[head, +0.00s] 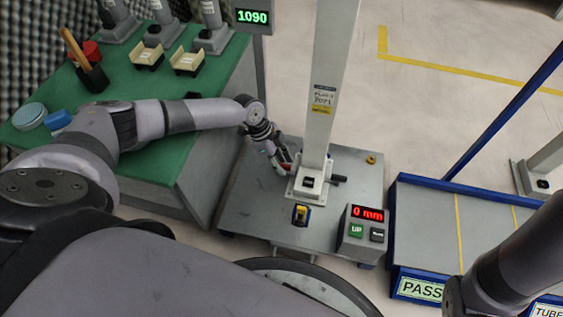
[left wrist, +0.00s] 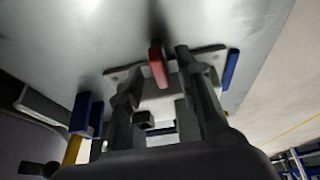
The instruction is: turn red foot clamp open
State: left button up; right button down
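The red foot clamp shows as a red lever (left wrist: 158,68) in the left wrist view, by the light base plate of the post. In the head view the post's base (head: 309,188) stands on the grey platform, and the red part is mostly hidden by my left gripper. My left gripper (head: 284,163) is beside the base on its left. In the left wrist view my left gripper (left wrist: 155,75) is open, with its fingers apart and the red lever between their tips. I cannot tell whether a finger touches the lever. My right gripper is not in view.
The white post (head: 325,90) rises beside my left gripper. A green bench (head: 160,120) with several items is at left; a blue-edged PASS tray (head: 428,225) is at right.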

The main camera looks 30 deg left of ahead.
pick_arm(q)
jog(key=shift+c, duration=0.4)
grip_shut()
